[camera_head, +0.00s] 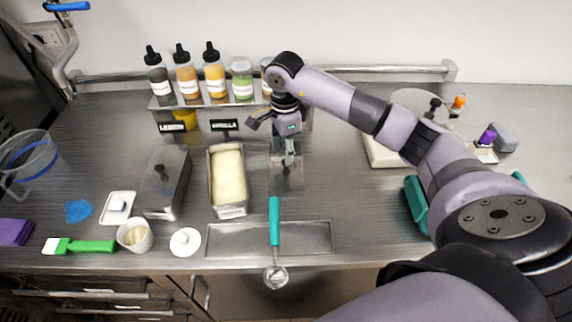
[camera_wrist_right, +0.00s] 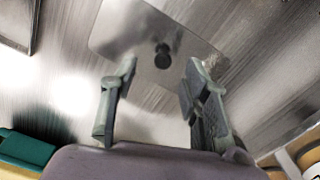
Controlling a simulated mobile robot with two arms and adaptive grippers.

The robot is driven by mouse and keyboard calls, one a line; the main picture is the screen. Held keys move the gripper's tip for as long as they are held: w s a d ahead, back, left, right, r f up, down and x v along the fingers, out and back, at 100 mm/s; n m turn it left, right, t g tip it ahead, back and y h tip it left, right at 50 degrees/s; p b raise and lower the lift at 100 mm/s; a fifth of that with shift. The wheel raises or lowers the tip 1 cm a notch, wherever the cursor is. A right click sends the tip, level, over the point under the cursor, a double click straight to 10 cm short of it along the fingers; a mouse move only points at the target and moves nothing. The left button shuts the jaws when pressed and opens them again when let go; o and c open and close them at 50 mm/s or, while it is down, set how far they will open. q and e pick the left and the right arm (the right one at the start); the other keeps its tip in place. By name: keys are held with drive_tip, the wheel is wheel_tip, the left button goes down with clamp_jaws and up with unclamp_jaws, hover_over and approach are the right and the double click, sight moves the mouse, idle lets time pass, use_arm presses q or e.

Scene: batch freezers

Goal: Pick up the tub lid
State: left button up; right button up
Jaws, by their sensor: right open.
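The tub lid (camera_head: 286,180) is a flat metal plate lying on the steel counter, right of the open metal tub (camera_head: 228,210) of pale ice cream. In the wrist view the lid (camera_wrist_right: 120,38) shows its black knob (camera_wrist_right: 162,56) just beyond and between the fingertips. My right gripper (camera_head: 289,162) hangs over the lid and hides part of it in the head view. In the wrist view the right gripper (camera_wrist_right: 158,75) is open, with nothing between its fingers. My left gripper is not in view.
A second tub (camera_head: 165,183) with a metal lid and black knob stands left of the open tub. A bottle rack (camera_head: 235,118) is behind. A scoop with teal handle (camera_head: 274,222) lies over the tray (camera_head: 312,238) in front. Clear counter lies right of the lid.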

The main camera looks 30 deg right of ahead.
drive_tip(key=shift+d+f+p, duration=0.1)
drive_tip(key=shift+f+p, duration=0.3)
drive_tip(key=f, duration=0.1)
drive_tip(key=f+p, duration=0.1)
drive_tip(key=f, duration=0.1)
drive_tip(key=shift+w+d+f, duration=0.15)
drive_tip(key=shift+d+f, duration=0.05)
drive_tip(key=shift+f, duration=0.45)
drive_tip(key=shift+c, duration=0.2)
clamp_jaws()
